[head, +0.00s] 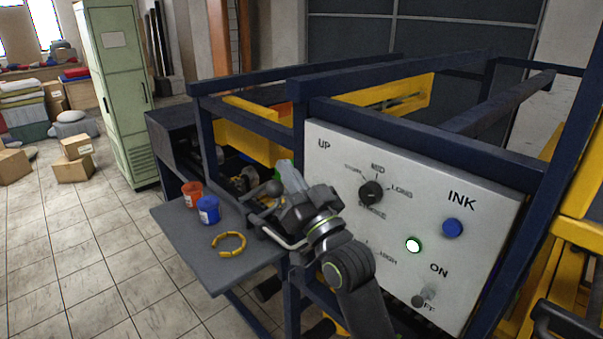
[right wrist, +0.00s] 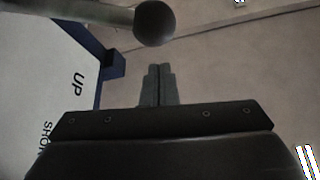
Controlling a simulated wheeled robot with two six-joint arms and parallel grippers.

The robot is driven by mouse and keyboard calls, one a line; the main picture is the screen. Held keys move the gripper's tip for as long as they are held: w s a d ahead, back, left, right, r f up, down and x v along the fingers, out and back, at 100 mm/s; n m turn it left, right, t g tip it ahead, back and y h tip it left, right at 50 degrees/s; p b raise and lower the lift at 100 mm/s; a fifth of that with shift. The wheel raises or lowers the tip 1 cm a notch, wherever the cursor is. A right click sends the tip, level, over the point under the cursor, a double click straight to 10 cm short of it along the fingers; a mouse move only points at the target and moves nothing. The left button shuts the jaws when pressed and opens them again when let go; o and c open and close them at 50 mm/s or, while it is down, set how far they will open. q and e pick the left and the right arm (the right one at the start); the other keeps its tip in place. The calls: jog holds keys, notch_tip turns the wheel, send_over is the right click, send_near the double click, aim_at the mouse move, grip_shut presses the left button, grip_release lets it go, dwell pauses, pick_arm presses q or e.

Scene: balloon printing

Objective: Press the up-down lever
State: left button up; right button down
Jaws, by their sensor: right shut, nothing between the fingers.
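The up-down lever is a light rod with a dark ball knob (right wrist: 155,22) at the top of the right wrist view. My right gripper (head: 264,212) is shut and empty beside the lever. In the right wrist view its closed fingertips (right wrist: 159,68) lie just below the knob in the picture, with a gap between them. My left gripper is not in view.
A grey side table (head: 176,238) holds a red cup (head: 193,194), a blue cup (head: 208,209) and a yellow ring (head: 229,243). Blue frame bars (head: 300,150) stand close to my right arm. The panel has a black dial (head: 371,191) and blue button (head: 452,228).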

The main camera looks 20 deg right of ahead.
aim_at(277, 186)
jog(key=shift+a+f, duration=0.2)
jog(key=shift+f, duration=0.4)
jog(key=shift+a+f, duration=0.15)
jog(key=shift+f, duration=0.45)
jog(key=shift+b, duration=0.3)
jog(key=shift+s+a+f+n+y+b, duration=0.1)
jog(key=shift+a+f+n+y+b, duration=0.25)
jog(key=shift+b, duration=0.55)
jog(key=shift+s+a+f+n+y+b, duration=0.1)
jog(key=shift+f+n+y+b, duration=0.15)
jog(key=shift+f+n+b, duration=0.45)
notch_tip(277, 186, down, 16)
jog(key=n+g+y+b, duration=0.4)
jog(key=n+b, duration=0.8)
jog(key=b, duration=1.6)
jog(key=shift+s+a+y, duration=0.15)
jog(key=shift+a+y, duration=0.3)
jog(key=shift+y, duration=0.95)
